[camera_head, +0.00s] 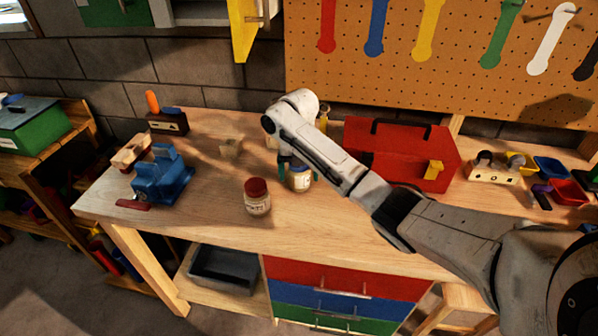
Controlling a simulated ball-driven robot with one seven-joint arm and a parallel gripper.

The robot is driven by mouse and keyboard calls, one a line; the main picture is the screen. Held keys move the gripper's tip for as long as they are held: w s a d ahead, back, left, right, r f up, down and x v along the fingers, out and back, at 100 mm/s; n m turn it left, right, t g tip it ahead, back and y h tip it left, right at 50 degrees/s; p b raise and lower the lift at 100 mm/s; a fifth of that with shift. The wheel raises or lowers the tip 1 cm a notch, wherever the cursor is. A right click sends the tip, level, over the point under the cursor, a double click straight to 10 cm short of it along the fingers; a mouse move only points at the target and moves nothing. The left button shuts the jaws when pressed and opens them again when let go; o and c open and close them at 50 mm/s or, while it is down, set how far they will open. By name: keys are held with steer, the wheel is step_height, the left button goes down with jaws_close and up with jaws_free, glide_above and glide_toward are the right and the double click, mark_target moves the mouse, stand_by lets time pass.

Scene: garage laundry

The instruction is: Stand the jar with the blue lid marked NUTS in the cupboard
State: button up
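The jar with the blue lid (301,183) stands on the wooden workbench; a pale label shows, but I cannot read its wording. My gripper (299,174) points down over it, with one teal finger on each side of the jar near its lid. I cannot tell whether the fingers touch it. My arm hides what lies just behind. A wall cupboard (200,12) is cut off by the top edge of the picture, with a yellow door (243,28) standing open and a green door (113,12) at its left.
A jar with a red lid (257,197) stands left of the blue-lidded one. A red toolbox (395,150) is to the right. The bench front is clear.

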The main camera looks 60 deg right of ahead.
steer(key=shift+o, duration=0.2)
step_height(320, 180, up, 12)
steer(key=p, duration=0.2)
steer(key=shift+r+p, duration=0.15)
steer(key=shift+p, duration=0.15)
